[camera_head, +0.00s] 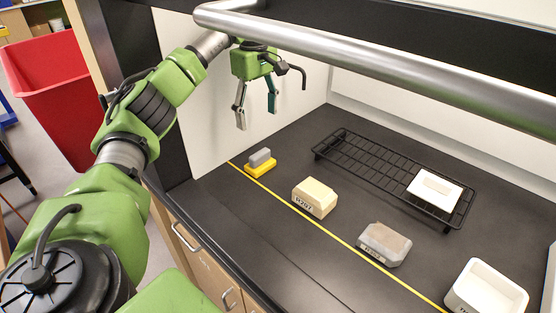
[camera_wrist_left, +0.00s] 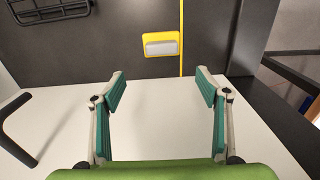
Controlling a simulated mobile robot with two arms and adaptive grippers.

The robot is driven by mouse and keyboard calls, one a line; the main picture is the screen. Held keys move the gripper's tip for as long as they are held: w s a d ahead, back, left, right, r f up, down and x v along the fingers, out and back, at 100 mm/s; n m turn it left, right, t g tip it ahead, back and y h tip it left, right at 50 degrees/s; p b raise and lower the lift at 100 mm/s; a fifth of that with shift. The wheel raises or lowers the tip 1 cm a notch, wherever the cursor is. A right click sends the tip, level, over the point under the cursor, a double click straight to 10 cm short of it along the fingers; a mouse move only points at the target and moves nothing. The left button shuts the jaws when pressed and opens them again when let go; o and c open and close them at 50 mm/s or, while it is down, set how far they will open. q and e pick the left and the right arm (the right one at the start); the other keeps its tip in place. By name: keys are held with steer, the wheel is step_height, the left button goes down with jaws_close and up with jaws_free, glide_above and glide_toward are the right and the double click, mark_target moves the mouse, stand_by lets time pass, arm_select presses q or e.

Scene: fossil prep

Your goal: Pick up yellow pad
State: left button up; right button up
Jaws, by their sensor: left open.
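The yellow pad (camera_head: 260,168) lies flat on the black counter at the left, by the yellow line. A grey block (camera_head: 260,157) sits on top of it and covers most of its upper face. In the left wrist view the pad (camera_wrist_left: 147,53) shows as a yellow rim around the pale grey block (camera_wrist_left: 160,46). My left gripper (camera_head: 257,112) is open and empty, above and apart from the pad, in front of the white side panel. Its two green-padded fingers (camera_wrist_left: 162,90) show wide apart in the wrist view. My right gripper is not in view.
A cream block (camera_head: 315,196), a grey-brown block (camera_head: 384,243) and a white container (camera_head: 488,287) stand along the yellow line. A black wire rack (camera_head: 365,160) holds a white slab (camera_head: 435,188). A thick metal bar (camera_head: 400,75) crosses above the counter. A red bin (camera_head: 50,85) stands left.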

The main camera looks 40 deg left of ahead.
arm_select(q)
glide_above(260, 153)
steer(key=f, duration=0.7)
steer(key=shift+a, duration=0.4)
steer(key=shift+w+f, duration=0.1)
steer(key=shift+f, duration=0.5)
steer(key=shift+d+f+p, duration=0.15)
steer(key=shift+f+p, duration=0.2)
steer(key=f, duration=0.1)
steer(key=f+p, duration=0.1)
steer(key=f, duration=0.1)
steer(key=shift+d+f, duration=0.2)
steer(key=shift+f, duration=0.5)
steer(key=c, duration=1.3)
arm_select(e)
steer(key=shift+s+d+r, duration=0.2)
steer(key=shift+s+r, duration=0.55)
arm_select(q)
steer(key=shift+r, duration=0.1)
